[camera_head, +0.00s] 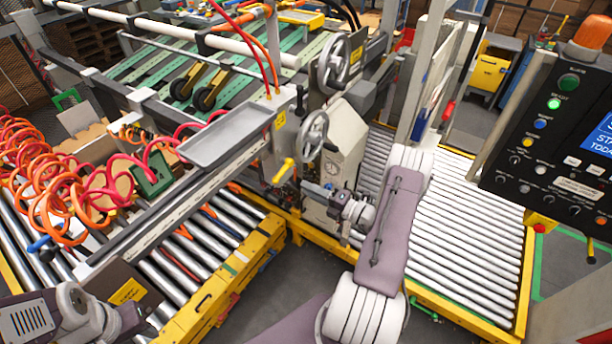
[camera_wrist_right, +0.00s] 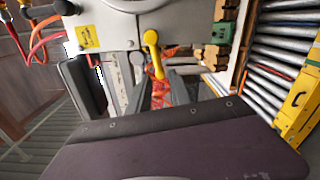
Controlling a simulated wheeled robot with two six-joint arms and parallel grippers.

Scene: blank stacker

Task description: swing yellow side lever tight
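The yellow side lever (camera_head: 283,171) hangs from the side plate of the machine, left of the handwheel, tilted down to the left. In the right wrist view the lever (camera_wrist_right: 153,52) shows its round yellow hub at the top and its arm pointing down. My right gripper (camera_head: 310,189) is just right of the lever in the head view. In the wrist view its two dark fingers (camera_wrist_right: 135,82) are spread apart, with the lever's lower end between them in the picture; I see no contact. My left wrist (camera_head: 60,318) is at the lower left; its fingers cannot be made out.
A grey handwheel (camera_head: 313,136) is close above my right gripper. A grey tray (camera_head: 220,138) and coiled red and orange hoses (camera_head: 50,185) are to the left. Roller conveyors (camera_head: 460,230) with yellow frames lie on both sides. A control panel (camera_head: 560,130) stands at the right.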

